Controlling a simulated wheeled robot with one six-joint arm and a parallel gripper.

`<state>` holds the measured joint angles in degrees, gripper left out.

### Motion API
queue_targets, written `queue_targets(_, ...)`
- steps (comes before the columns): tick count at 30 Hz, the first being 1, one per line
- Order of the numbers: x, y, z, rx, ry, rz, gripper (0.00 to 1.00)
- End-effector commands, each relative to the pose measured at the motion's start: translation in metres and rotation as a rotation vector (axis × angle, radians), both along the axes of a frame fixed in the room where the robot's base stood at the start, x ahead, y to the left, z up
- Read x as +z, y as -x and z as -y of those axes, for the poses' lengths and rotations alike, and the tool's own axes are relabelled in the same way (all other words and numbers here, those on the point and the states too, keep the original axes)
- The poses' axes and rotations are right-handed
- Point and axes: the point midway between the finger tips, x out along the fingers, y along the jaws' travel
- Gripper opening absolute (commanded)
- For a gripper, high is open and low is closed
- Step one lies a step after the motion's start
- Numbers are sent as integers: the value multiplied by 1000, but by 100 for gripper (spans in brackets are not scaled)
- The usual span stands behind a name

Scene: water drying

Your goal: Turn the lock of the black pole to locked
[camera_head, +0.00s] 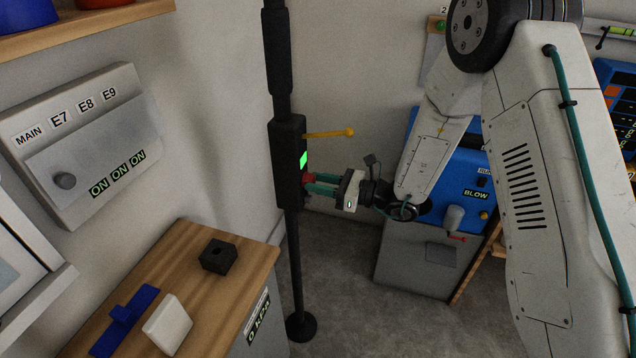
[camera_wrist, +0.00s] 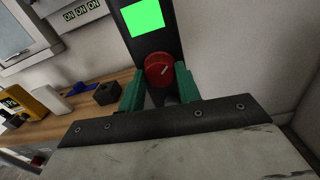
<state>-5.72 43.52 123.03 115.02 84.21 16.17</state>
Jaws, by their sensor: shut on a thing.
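The black pole (camera_head: 291,250) stands upright on a round foot, with a thicker black box on it at mid-height. The box bears a bright green square (camera_head: 304,160), which also shows in the wrist view (camera_wrist: 142,18). Below the square is the lock, a red round knob (camera_wrist: 159,70) with a pale slanted mark. My gripper (camera_head: 308,183) reaches the knob from the right. In the wrist view its green fingers (camera_wrist: 158,88) stand on either side of the knob, shut on it. The lower part of the knob is partly hidden by the fingers.
A yellow lever (camera_head: 330,134) sticks out of the box just above my gripper. A wooden-topped bench (camera_head: 205,245) with a black block (camera_head: 218,256), a blue piece and a white piece stands at left. A blue machine marked BLOW (camera_head: 462,180) stands behind my arm.

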Motion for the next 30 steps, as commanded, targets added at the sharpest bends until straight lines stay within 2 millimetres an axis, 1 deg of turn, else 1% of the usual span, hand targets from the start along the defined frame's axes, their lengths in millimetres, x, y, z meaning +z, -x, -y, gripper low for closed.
queue_targets(9,1,-2,2,-6,-103,-276,11)
queue_targets(18,1,-2,2,-7,-186,-503,11)
queue_targets(24,1,-3,2,-8,-224,-606,11)
queue_targets(30,1,-3,2,-8,-246,-662,11)
